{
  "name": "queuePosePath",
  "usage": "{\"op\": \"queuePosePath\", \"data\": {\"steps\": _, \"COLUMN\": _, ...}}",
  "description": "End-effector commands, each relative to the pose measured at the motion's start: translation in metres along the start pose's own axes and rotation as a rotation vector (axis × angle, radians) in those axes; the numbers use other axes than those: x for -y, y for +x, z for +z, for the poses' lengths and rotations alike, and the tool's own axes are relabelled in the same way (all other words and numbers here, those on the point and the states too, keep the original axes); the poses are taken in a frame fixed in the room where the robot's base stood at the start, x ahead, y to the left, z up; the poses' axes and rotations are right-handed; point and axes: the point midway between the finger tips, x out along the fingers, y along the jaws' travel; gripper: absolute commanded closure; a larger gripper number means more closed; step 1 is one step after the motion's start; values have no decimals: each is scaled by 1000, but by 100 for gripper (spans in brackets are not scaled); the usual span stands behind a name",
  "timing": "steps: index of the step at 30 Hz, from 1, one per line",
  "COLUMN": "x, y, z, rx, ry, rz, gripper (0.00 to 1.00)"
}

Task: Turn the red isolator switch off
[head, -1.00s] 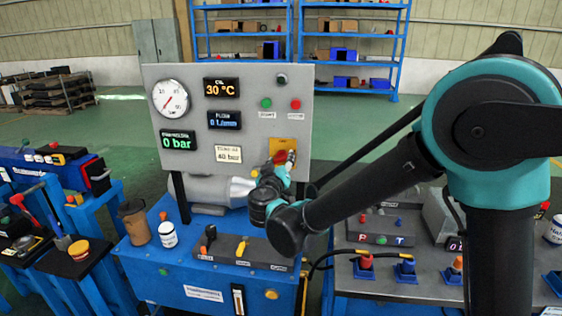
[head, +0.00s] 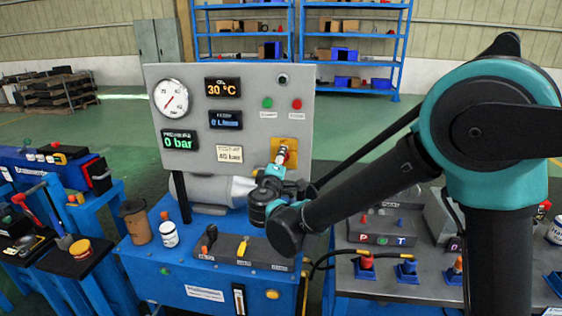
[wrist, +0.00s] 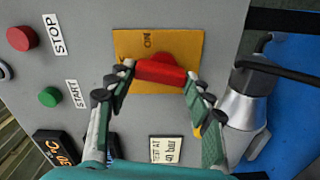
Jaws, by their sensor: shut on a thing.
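The red isolator switch (wrist: 160,70) sits on a yellow plate (wrist: 123,45) on the grey panel. In the wrist view its handle lies nearly level across the picture. A small dark marking, apparently "ON", is on the plate above it. My gripper (wrist: 159,77) is shut on the red handle, one finger at each end. In the head view the yellow plate (head: 298,143) is at the panel's lower right. My gripper (head: 283,156) is in front of it and hides most of the handle.
The green START button (head: 267,103) and red STOP button (head: 296,104) are above the switch. The gauge (head: 170,98) and displays are to the left; the pressure display (head: 179,140) reads 0 bar. A blue bench (head: 150,268) stands below, with several levers.

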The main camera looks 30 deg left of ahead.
Motion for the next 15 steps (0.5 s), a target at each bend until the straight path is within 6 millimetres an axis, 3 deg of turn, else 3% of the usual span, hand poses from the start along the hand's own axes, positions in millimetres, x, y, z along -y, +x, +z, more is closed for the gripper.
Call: {"op": "queuePosePath", "data": {"steps": 15, "x": 1, "y": 0, "z": -1, "rx": -2, "ry": -211, "rz": -1, "gripper": 77}}
